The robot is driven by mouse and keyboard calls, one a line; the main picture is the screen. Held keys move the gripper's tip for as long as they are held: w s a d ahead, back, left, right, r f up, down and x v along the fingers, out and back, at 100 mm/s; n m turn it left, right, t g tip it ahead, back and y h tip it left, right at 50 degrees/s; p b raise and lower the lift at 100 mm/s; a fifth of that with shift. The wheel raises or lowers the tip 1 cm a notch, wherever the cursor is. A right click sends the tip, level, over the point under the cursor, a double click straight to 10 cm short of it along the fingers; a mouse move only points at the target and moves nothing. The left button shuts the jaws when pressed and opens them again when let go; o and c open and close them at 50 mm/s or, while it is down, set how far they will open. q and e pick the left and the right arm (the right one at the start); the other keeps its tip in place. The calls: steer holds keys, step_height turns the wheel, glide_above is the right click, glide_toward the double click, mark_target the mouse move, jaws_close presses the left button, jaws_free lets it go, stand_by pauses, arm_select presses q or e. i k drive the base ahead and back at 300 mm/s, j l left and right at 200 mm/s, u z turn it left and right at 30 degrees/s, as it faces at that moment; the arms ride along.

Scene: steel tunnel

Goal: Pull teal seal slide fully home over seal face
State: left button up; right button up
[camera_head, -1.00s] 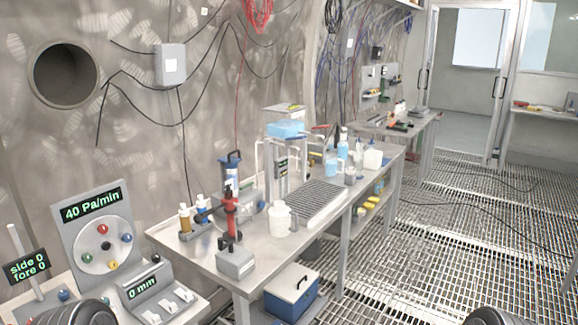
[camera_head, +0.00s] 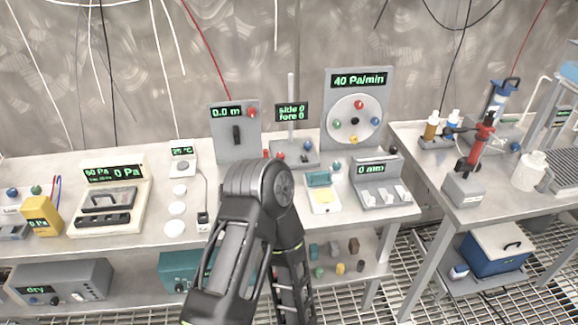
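A small teal piece (camera_head: 319,179) sits at the back of a small white-and-yellow device (camera_head: 325,200) on the workbench, right of my raised arm. It may be the seal slide, but it is too small to be sure. I cannot make out a seal face. One of my dark arms rises from the bottom middle and hides part of the bench behind it. No fingertips of either gripper show.
A second table (camera_head: 500,200) stands right. A teal box (camera_head: 174,270) is on the lower shelf.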

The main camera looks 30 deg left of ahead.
mark_target(317, 178)
steer(key=u, duration=0.9)
